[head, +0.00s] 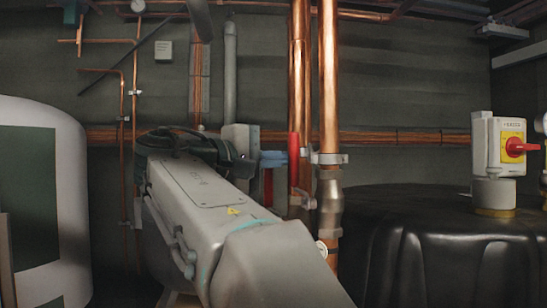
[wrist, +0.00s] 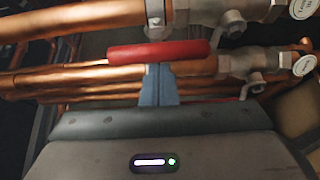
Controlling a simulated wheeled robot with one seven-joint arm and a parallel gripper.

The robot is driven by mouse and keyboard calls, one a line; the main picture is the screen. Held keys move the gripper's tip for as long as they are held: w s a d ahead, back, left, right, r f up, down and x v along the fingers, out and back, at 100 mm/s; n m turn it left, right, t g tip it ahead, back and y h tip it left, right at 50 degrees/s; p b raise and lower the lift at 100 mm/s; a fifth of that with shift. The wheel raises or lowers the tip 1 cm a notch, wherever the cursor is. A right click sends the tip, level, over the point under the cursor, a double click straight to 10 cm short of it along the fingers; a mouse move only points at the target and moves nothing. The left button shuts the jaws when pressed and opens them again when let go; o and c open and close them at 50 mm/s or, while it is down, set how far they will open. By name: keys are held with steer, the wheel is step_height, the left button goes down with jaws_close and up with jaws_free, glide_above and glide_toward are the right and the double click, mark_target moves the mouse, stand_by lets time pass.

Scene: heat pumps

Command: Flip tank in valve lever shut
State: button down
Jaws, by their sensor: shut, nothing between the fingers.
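A red valve lever (head: 294,158) stands upright in the head view, along the vertical copper pipes. In the wrist view a red lever (wrist: 158,52) lies across the picture, roughly in line with the pipes, and its right end reaches toward the upper metal valve (wrist: 220,12). My gripper (head: 277,158) has its blue fingers shut and empty, with the tips right beside the lever. In the wrist view my gripper (wrist: 159,72) meets the lever's lower edge; whether they touch is unclear. The tag lettering is too small to read, so I cannot tell which valve is tank in.
A second valve (wrist: 245,68) sits below the first in the wrist view. Another red piece (head: 268,188) shows lower left in the head view. A black tank (head: 430,240) with a red-and-yellow switch (head: 514,147) stands right; a white cylinder (head: 75,190) stands left.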

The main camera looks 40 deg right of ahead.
steer(key=shift+f+b, duration=0.1)
steer(key=shift+b, duration=0.25)
steer(key=shift+s+a+m+b, duration=0.2)
steer(key=shift+m+b, duration=0.1)
steer(key=shift+b, duration=0.15)
